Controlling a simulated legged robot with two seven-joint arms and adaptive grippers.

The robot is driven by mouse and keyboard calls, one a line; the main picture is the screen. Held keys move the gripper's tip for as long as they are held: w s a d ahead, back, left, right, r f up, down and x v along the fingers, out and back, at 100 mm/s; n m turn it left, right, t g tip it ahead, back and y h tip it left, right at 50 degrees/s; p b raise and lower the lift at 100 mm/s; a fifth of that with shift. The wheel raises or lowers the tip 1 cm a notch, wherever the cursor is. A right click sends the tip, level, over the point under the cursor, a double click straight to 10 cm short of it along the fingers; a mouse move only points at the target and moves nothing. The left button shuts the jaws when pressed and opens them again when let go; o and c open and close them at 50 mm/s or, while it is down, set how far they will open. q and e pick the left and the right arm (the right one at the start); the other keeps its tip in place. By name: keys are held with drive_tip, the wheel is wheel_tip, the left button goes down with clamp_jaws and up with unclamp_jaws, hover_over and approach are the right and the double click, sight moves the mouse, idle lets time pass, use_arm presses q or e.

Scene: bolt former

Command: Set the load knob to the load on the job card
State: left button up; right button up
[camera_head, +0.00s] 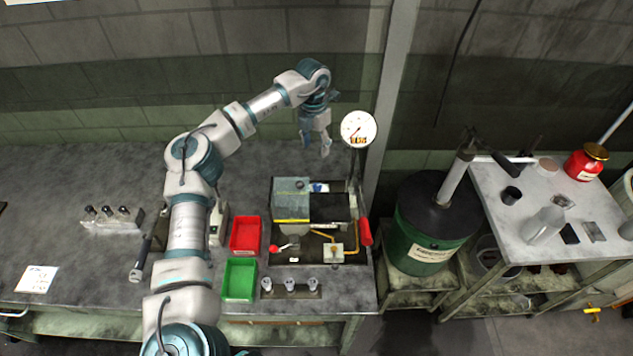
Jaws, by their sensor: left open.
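A white card (37,279) with a few dark lines lies on the bench at the far left; its writing is too small to read. The bolt former (290,200) stands at the right part of the bench. A pale block with a small dark knob (334,252) sits at its front by yellow pipes; I cannot tell its setting or whether it is the load knob. A round dial gauge (358,128) stands on a post at the back right. My left gripper (316,146) is open and empty, above and behind the machine, left of the gauge. My right gripper is out of view.
A red bin (245,235) and a green bin (239,279) stand left of the machine. A red-handled lever (365,231) is at its right side. A rack with several small parts (291,289) stands in front. A green drum (425,240) is right of the bench.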

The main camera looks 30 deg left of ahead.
sight(317, 185)
use_arm(q)
drive_tip(key=f, duration=1.7)
drive_tip(key=shift+d+b, duration=0.3)
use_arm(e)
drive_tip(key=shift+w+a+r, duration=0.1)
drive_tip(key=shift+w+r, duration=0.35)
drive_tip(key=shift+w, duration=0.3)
